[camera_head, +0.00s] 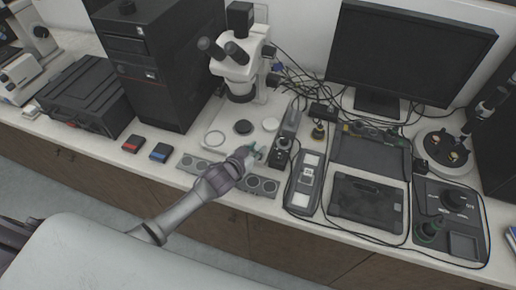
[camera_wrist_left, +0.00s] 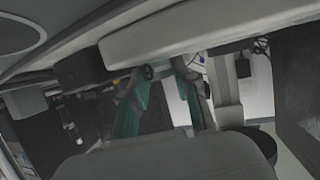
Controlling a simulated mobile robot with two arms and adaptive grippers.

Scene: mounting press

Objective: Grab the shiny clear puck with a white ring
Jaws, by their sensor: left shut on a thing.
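My left gripper (camera_head: 252,151) is above the microscope's front right side, near a small black device (camera_head: 281,150). Its teal fingers also show in the wrist view (camera_wrist_left: 163,100). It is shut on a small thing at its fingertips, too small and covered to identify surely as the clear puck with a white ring. Below my left forearm a grey strip tray (camera_head: 227,172) with several round wells lies along the bench's front edge; my arm hides its middle. I cannot tell any clear puck in its wells. My right gripper is not in view.
A white microscope (camera_head: 240,60) stands behind the gripper, with a black disc (camera_head: 243,127) on its base. A red box (camera_head: 133,143) and a blue box (camera_head: 161,152) lie to the left. A grey panel device (camera_head: 305,182), a monitor (camera_head: 408,50) and cables crowd the right.

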